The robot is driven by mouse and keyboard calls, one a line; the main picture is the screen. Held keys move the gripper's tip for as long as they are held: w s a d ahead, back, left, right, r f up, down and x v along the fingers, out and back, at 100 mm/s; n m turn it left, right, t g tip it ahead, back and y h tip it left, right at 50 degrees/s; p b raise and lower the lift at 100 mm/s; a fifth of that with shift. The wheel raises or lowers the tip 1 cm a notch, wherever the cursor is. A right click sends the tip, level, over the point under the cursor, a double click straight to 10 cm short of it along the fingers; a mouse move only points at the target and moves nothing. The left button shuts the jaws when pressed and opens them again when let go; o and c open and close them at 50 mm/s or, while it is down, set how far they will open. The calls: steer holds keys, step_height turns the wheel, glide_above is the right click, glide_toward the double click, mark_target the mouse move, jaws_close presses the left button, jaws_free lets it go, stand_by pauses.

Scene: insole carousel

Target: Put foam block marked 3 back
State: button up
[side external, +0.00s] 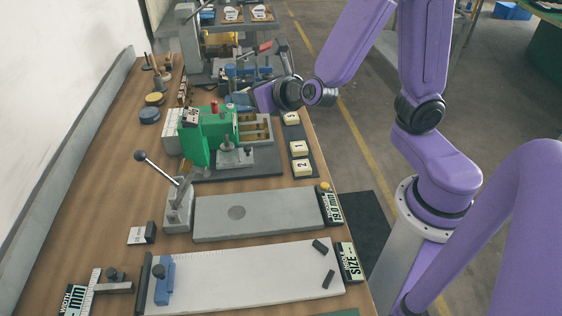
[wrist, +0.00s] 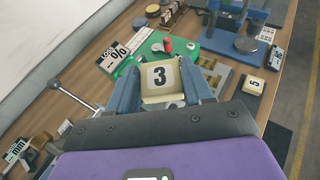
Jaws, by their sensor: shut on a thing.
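The cream foam block marked 3 (wrist: 160,77) sits between the two blue fingers of my gripper (wrist: 163,82) in the wrist view, its number facing the camera. My gripper is shut on it. In the side external view my gripper (side external: 240,97) is small, behind the green machine, and the held block cannot be made out there. A dark strip (side external: 295,133) at the table's right edge carries cream blocks marked 1 (side external: 298,147) and 2 (side external: 301,166), and another block (side external: 290,118) farther back. Bare dark strip shows between that farther block and block 1.
The green machine (side external: 200,140) stands close to my gripper, left of the strip. A grey plate (side external: 255,213) and a white measuring board (side external: 245,275) lie nearer the front. A lever (side external: 158,167) rises at the left. More fixtures crowd the far end.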

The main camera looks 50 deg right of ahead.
steer(key=d+f+m+g+h, duration=0.15)
steer(key=d+m+h, duration=0.4)
steer(key=d, duration=0.55)
steer(key=s+d+f+m+g+h, duration=0.4)
steer(key=s+d+m+g+h, duration=0.3)
steer(key=s+d+m+g, duration=0.45)
steer(key=s+d+f+m+g+y, duration=0.1)
steer(key=s+f+m+g+y, duration=0.1)
steer(key=s+m+g+y, duration=0.5)
steer(key=s+a+f+m+g+y, duration=0.2)
steer(key=s+a+m+g+y, duration=0.45)
steer(key=a+m+y, duration=0.85)
steer(key=w+a+m+t+y, duration=0.2)
steer(key=w+m+t+y, duration=0.25)
steer(key=m+t, duration=0.7)
steer(key=m+t+h, duration=0.7)
steer(key=m+t, duration=0.7)
steer(key=m, duration=0.1)
glide_above(302, 136)
steer(key=shift+s+a+f, duration=0.1)
steer(key=shift+f, duration=5.35)
